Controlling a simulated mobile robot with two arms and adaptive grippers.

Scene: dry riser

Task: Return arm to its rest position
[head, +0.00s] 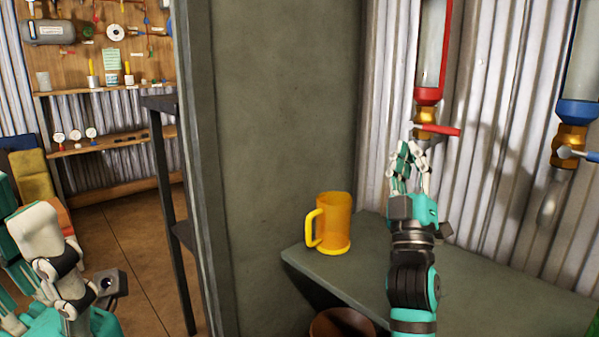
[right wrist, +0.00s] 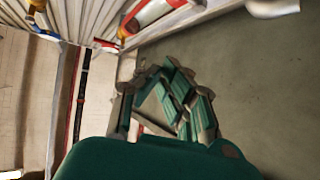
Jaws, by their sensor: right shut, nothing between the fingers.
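My right arm reaches up over the grey shelf (head: 480,275) in the head view. Its gripper (head: 410,152) is shut and empty, just below and left of the red-handled tap (head: 436,129). The fingertips overlap the brass part under the red pipe in the picture; I cannot tell whether they touch. The right wrist view shows the closed teal fingers (right wrist: 170,85) with nothing held. My left arm shows folded at the lower left of the head view; its gripper is not clearly visible.
A yellow mug (head: 334,225) stands on the shelf, left of my right arm. A blue-collared pipe with a brass tap (head: 567,142) is at the right. A grey wall panel (head: 285,130) separates this corner from the workshop. A brown bucket (head: 340,325) sits below the shelf.

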